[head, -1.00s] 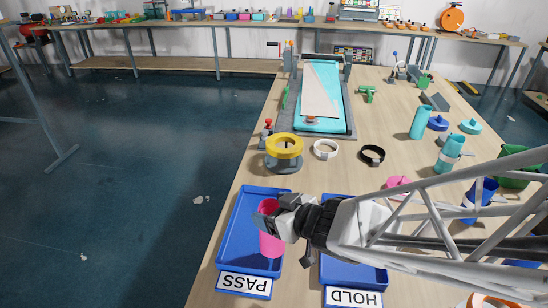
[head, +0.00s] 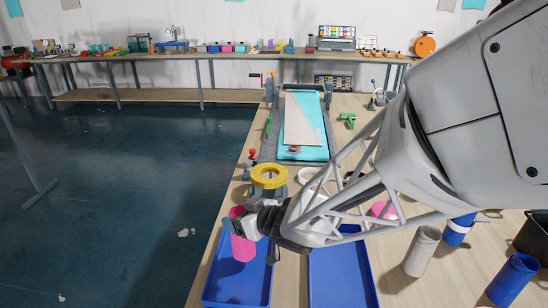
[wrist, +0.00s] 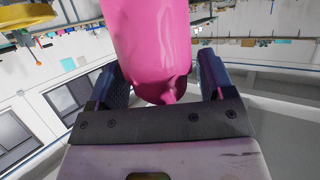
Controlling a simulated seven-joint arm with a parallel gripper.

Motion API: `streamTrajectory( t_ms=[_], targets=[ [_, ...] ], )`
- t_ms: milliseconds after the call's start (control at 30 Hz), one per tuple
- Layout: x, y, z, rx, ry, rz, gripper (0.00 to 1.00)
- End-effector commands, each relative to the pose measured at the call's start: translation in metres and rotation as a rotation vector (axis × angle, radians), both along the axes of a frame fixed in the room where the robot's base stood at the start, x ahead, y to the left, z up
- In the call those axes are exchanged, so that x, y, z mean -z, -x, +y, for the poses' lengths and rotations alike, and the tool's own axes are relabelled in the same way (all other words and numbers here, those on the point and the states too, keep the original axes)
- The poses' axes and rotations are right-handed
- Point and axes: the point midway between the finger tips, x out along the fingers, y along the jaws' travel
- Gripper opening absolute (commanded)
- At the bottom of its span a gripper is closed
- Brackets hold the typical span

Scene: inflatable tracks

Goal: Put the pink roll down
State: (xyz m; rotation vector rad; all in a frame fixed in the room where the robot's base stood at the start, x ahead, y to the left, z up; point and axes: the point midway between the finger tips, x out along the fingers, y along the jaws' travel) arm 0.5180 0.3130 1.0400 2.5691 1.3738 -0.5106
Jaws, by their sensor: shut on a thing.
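The pink roll (head: 243,247) is nearly upright in the head view, its lower part overlapping the back of the left blue tray (head: 235,285). Whether its bottom touches the tray is unclear; it seems raised. My gripper (head: 241,222) is shut on the roll from the right. In the wrist view the pink roll (wrist: 150,45) stands large between the two dark fingers of my gripper (wrist: 160,80), its near end creased. A second blue tray (head: 340,278) lies to the right.
A yellow ring on a grey stand (head: 269,177) is just behind the roll. My arm covers much of the right side. A grey cup (head: 422,252), blue cups (head: 513,280) and another pink thing (head: 384,211) stand on the table at right. The left tray's visible floor looks empty.

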Motion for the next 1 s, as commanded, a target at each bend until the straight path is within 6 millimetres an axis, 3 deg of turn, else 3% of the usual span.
streamTrajectory(
  t_ms=[267, 600, 1000],
  targets=[
    [0.002, 0.000, 0.000, 0.000, 0.000, 0.000, 0.23],
    [0.032, 0.000, 0.000, 0.001, 0.000, 0.002, 0.23],
    [0.035, 0.000, 0.000, 0.000, -0.001, -0.001, 0.23]
  ],
)
